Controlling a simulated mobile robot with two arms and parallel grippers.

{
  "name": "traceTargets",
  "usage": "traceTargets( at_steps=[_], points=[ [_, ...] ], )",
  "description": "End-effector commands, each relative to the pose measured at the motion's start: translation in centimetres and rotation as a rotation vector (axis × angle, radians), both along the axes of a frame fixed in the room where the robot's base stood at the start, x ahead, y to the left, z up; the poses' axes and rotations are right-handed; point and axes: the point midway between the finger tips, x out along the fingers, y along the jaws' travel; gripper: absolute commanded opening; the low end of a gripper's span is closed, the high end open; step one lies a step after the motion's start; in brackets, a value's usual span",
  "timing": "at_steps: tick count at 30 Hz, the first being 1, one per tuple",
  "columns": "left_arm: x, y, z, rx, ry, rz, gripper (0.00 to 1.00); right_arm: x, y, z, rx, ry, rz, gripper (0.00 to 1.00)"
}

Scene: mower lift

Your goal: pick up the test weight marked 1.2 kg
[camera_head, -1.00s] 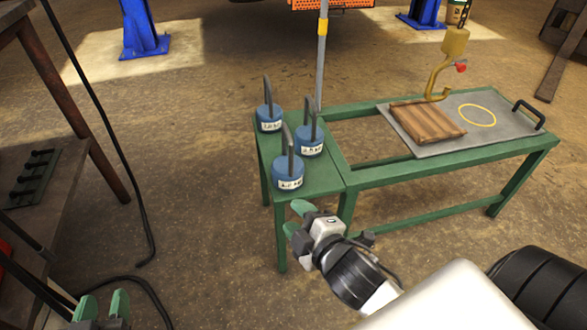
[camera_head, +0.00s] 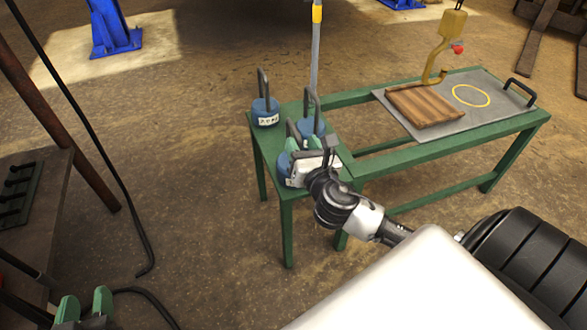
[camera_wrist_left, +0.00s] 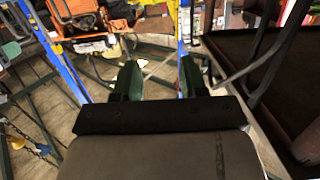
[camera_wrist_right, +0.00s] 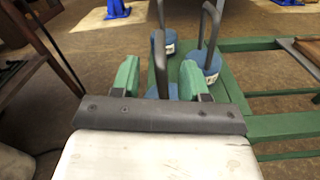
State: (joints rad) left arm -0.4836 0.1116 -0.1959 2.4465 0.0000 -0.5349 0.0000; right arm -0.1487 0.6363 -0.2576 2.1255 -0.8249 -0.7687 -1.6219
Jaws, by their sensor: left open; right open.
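Three blue cylindrical weights with dark upright loop handles stand on the green stand. One is at the back left (camera_head: 265,113), one at the right (camera_head: 310,126), and one at the front (camera_head: 284,164). Their white labels are too small to read surely; the front label is hidden. My right gripper (camera_head: 304,144) is open at the front weight and partly covers it. In the right wrist view, the front weight's handle (camera_wrist_right: 160,70) stands between the spread green fingers (camera_wrist_right: 160,79). My left gripper (camera_head: 85,304) is open and empty at the lower left, well away from the weights.
A grey plate (camera_head: 455,112) with a wooden board (camera_head: 425,105) and yellow ring lies on the green frame's right part. A yellow hook (camera_head: 436,62) hangs above the board. A grey pole (camera_head: 315,55) stands behind the weights. A dark bench (camera_head: 45,200) is at left.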

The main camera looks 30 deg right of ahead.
Motion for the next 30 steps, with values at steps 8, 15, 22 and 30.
traceTargets(
  at_steps=[8, 15, 22, 30],
  points=[
    [0.5, -0.6, 2.1, -0.046, -0.182, -0.012, 0.43, 2.7, -0.7, 0.2, 0.001, -0.002, 0.000, 0.44],
    [0.5, -0.9, 4.1, -0.084, -0.325, -0.020, 0.43, 4.9, -1.2, 0.3, 0.001, 0.000, 0.000, 0.44],
    [0.4, -0.9, 4.4, -0.088, -0.341, -0.021, 0.43, 5.1, -1.3, 0.3, 0.002, 0.001, 0.001, 0.44],
    [0.4, -0.9, 4.4, -0.088, -0.339, -0.020, 0.43, 5.1, -1.3, 0.3, 0.002, 0.001, 0.001, 0.09]
  ],
)
